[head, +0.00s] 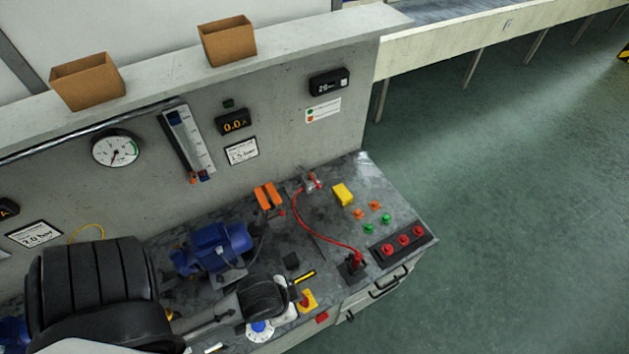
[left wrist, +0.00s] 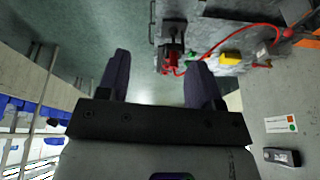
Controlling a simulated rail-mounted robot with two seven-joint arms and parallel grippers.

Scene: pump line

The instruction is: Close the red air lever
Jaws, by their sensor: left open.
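A red hose (head: 322,238) runs across the grey bench top. It goes from a small fitting with a red part (head: 312,182) at the back to a dark block with a red top (head: 355,262) near the front edge. I cannot tell for sure which red part is the air lever. The left wrist view shows the hose (left wrist: 208,50) and the red part (left wrist: 170,60) at its end. My left gripper (left wrist: 158,60) is open, its two dark fingers apart, with that red part beyond them in the picture; no contact shows. In the head view its fingers are not clear. My right gripper is not in view.
A yellow block (head: 343,194), orange blocks (head: 268,197) and a panel of red buttons (head: 403,243) stand on the bench. A blue pump motor (head: 213,248) sits left of the hose. The wall with gauges rises behind. Green floor lies free at right.

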